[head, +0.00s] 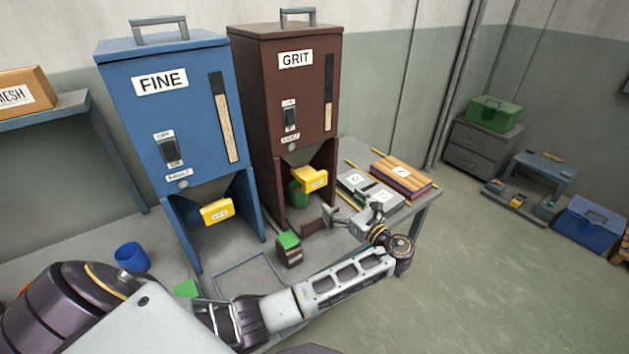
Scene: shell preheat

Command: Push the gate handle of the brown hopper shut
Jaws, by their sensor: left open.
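The brown hopper (277,90), labelled GRIT, stands on the bench beside the blue one. Its yellow gate handle (309,179) sticks out under the funnel, at the front of the lower opening. My left gripper (333,217) is open and empty, in front of the hopper's lower right side. In the picture it is below and right of the yellow handle, with a gap between them. A green container (298,195) shows partly behind and below the handle. My right gripper is not in view.
The blue hopper (170,110), labelled FINE, has its own yellow handle (216,212). A small green-topped box (289,250) stands in front of the brown hopper. A blue cup (131,257) is at left. Flat cases and a striped wooden box (403,174) lie at right.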

